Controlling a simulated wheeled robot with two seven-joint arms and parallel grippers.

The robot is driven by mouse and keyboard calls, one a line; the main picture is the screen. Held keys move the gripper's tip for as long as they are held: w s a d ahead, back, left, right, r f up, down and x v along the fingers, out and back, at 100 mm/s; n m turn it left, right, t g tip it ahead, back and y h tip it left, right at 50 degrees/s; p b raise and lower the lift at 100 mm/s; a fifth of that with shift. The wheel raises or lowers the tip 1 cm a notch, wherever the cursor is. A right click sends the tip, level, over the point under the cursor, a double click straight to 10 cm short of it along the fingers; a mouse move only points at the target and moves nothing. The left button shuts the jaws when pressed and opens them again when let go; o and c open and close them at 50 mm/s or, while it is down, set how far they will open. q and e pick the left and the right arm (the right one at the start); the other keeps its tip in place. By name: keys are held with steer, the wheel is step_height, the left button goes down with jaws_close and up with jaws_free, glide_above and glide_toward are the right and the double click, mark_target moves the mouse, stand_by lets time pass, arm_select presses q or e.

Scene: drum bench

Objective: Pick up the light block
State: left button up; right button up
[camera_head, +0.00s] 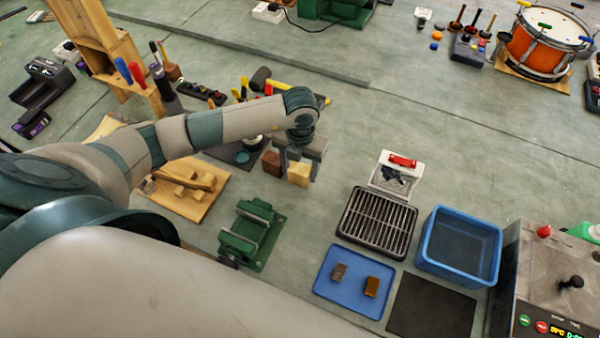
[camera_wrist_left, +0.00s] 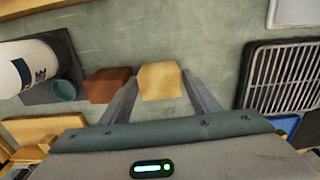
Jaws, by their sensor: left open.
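The light block (camera_head: 299,173) stands on the bench under my left gripper (camera_head: 296,172). In the left wrist view the light block (camera_wrist_left: 160,81) lies between the two open fingers of my left gripper (camera_wrist_left: 160,88), nearer their tips, with a small gap visible at the sides. A darker brown block (camera_head: 272,163) stands just left of it; it also shows in the left wrist view (camera_wrist_left: 107,85), outside the left finger. My right gripper is not in view.
A black rack (camera_head: 377,222), a blue tray (camera_head: 335,297) with two small blocks and a blue bin (camera_head: 430,250) stand to the right. A green vise (camera_head: 250,234) is in front. A white container (camera_wrist_left: 28,68) stands left of the brown block. Bare bench lies behind the blocks.

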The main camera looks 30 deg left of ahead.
mark_target(300, 167)
arm_select(q)
steer(key=shift+c, duration=0.7)
steer(key=c, duration=0.7)
steer(key=shift+r, duration=0.1)
steer(key=shift+w+r+b, duration=0.1)
steer(key=shift+r+b, duration=0.45)
step_height(300, 167, up, 2)
steer(key=shift+r+b, duration=0.1)
steer(key=shift+b, duration=0.65)
steer(key=shift+s+d+r+b, duration=0.5)
steer(key=shift+s+d+r, duration=0.75)
steer(key=shift+d, duration=0.25)
steer(key=shift+s+d+r+b, duration=0.45)
steer(key=shift+s+d+r, duration=0.85)
steer(key=shift+d, duration=0.25)
steer(key=shift+s+d+r+b, duration=0.5)
steer(key=shift+s+d+r, duration=0.75)
steer(key=shift+d, duration=0.25)
